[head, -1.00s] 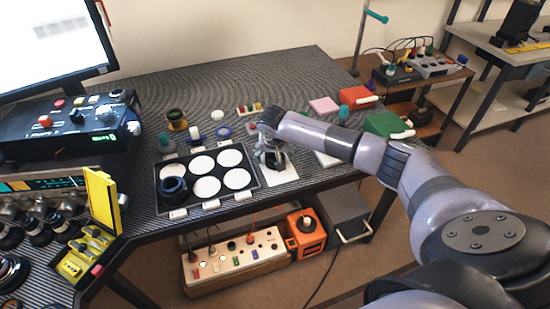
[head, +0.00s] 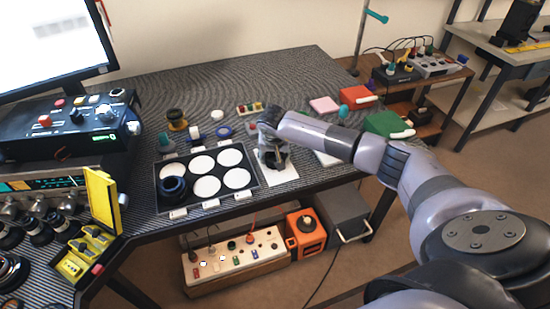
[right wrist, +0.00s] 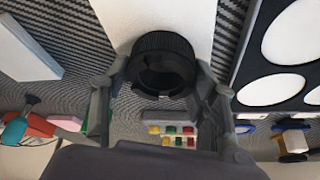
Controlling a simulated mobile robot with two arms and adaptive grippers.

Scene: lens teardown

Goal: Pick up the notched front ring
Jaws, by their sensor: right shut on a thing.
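The notched front ring (right wrist: 163,68) is a black ring with a ribbed outer wall and an open centre. In the right wrist view it sits between the two fingers of my right gripper (right wrist: 160,78), which is shut on it. In the head view my right gripper (head: 273,160) points down over the white sheet, and the dark ring (head: 281,161) is partly hidden by the fingers. I cannot tell whether the ring still touches the sheet. My left gripper is not in view.
The white sheet (head: 283,180) lies beside a black tray (head: 207,208) with white round pads; a dark lens part (head: 173,188) sits in its front-left spot. Small coloured blocks (head: 250,109), a blue ring (head: 224,132) and a pink block (head: 323,104) lie behind.

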